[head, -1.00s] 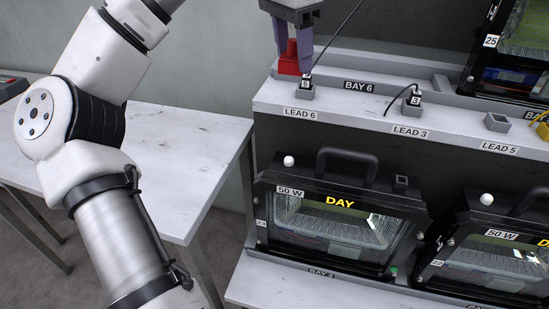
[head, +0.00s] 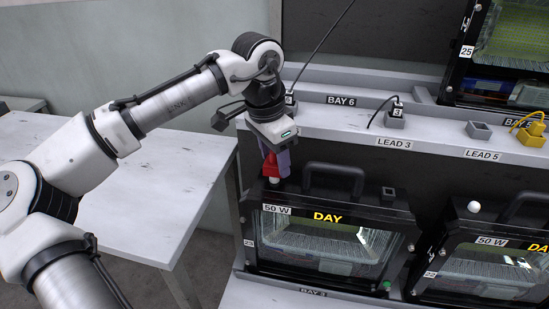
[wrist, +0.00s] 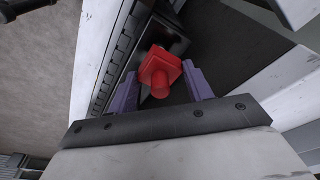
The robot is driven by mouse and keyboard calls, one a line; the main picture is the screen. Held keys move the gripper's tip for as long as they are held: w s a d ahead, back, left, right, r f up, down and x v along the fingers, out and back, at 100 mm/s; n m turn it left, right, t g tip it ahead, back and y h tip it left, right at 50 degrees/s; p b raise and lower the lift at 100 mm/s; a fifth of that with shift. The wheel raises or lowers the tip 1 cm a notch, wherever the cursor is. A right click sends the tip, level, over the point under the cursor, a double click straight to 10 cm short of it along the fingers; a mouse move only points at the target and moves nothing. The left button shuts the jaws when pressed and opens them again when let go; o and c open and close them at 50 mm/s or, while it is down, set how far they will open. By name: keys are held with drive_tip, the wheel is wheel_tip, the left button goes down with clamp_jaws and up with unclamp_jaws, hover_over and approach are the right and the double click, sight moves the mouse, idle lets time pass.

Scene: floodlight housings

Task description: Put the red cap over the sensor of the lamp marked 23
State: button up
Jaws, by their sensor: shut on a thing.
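The red cap (head: 270,168) is held between the purple fingers of my gripper (head: 277,160), which is shut on it. In the wrist view the red cap (wrist: 160,72) shows between the fingertips. The left lamp (head: 330,240), a black housing marked DAY and 50 W, stands below. Its small side tag (head: 249,243) seems to read 23, but is tiny. The lamp's white round sensor (head: 274,180) shows just under the cap at the top left corner. I cannot tell whether cap and sensor touch. The sensor is hidden in the wrist view.
A second lamp (head: 485,250) with its own white sensor (head: 474,206) stands to the right; its tag seems to read 22. A black handle (head: 335,170) rises close to the right of my gripper. The shelf with leads (head: 350,118) lies behind. Lamp 25 (head: 505,50) stands higher up.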

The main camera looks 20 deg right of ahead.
sight(267, 164)
drive_tip(key=shift+f, duration=0.3)
drive_tip(key=shift+f, duration=0.1)
drive_tip(key=shift+f, duration=0.4)
drive_tip(key=shift+f, duration=0.1)
drive_tip(key=o, duration=1)
drive_tip(key=r, duration=0.4)
drive_tip(key=a+r, duration=0.1)
drive_tip(key=r, duration=0.8)
drive_tip(key=shift+s+a+r, duration=0.1)
drive_tip(key=shift+s+a, duration=0.05)
drive_tip(key=shift+a, duration=0.25)
